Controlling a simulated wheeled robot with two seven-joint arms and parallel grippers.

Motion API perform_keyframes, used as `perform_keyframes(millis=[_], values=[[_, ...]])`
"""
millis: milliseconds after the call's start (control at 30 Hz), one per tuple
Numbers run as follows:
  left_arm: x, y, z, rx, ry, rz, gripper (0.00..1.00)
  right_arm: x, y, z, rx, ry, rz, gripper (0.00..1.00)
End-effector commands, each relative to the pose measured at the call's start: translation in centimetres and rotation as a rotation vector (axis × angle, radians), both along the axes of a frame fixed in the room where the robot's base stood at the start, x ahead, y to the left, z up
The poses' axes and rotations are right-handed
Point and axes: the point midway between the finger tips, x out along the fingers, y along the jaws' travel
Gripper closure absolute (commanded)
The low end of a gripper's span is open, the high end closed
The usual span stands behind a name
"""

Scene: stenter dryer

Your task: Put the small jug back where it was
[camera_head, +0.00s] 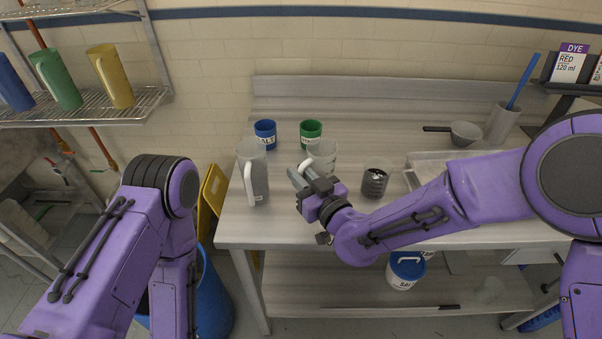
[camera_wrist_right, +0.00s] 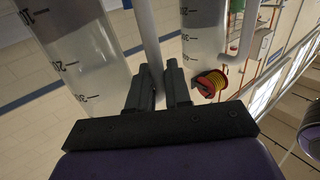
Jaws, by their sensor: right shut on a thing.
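There the small jug (camera_wrist_right: 75,60), with scale marks, is on the left and the tall jug (camera_wrist_right: 203,45) on the right. I cannot tell whether the small jug touches the bench. My left arm comes in at the left; its gripper is out of frame.
A wire shelf (camera_head: 85,110) holds coloured jugs at left. A salt tub (camera_head: 404,271) stands below.

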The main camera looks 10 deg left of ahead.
Motion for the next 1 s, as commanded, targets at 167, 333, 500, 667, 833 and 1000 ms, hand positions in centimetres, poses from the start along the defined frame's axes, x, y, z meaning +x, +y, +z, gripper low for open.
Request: perform_keyframes(millis=[167, 333, 500, 667, 833, 1000], values=[[0.0, 0.0, 0.0, 0.000, 0.000, 0.000, 0.57, 0.0, 0.0, 0.1, 0.001, -0.003, -0.001, 1.00], [0.0, 0.0, -0.5, 0.000, 0.000, 0.000, 0.57, 0.0, 0.0, -0.4, 0.001, -0.003, -0.001, 1.00], [0.0, 0.0, -0.3, 0.000, 0.000, 0.000, 0.57, 0.0, 0.0, -0.3, 0.001, -0.002, -0.001, 0.56], [0.0, 0.0, -0.3, 0.000, 0.000, 0.000, 0.57, 0.0, 0.0, -0.3, 0.001, -0.002, -0.001, 0.56], [0.0, 0.0, -0.4, 0.000, 0.000, 0.000, 0.57, -0.5, -0.5, -0.1, 0.000, -0.001, -0.001, 0.56], [0.0, 0.0, -1.9, 0.000, 0.000, 0.000, 0.57, -3.6, -3.3, -0.4, 0.000, -0.001, -0.002, 0.56]])
